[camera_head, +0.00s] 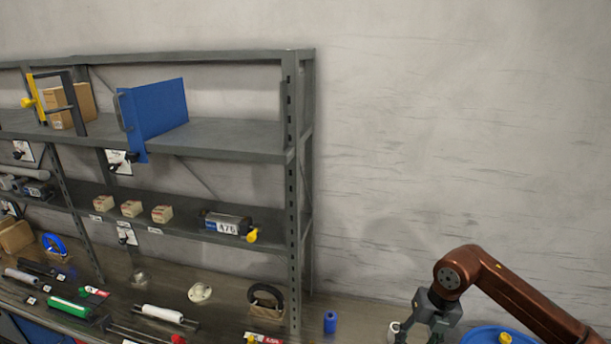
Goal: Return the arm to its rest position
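My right arm (520,293), copper-brown, comes in from the lower right corner, bent at an elbow, with its forearm pointing down. My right gripper (420,332), grey, hangs at the bottom edge of the view. Its fingers stand apart with nothing visible between them; their tips are close to or cut by the frame edge. A small pale object shows just left of the gripper, partly hidden. My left arm and gripper are not in view.
A grey metal shelf unit (225,139) holding a blue panel (158,110) and boxes fills the left. Below it, a bench carries several tools. A blue cylinder (330,322) and a blue round container (488,335) flank the gripper. Bare wall lies behind the arm.

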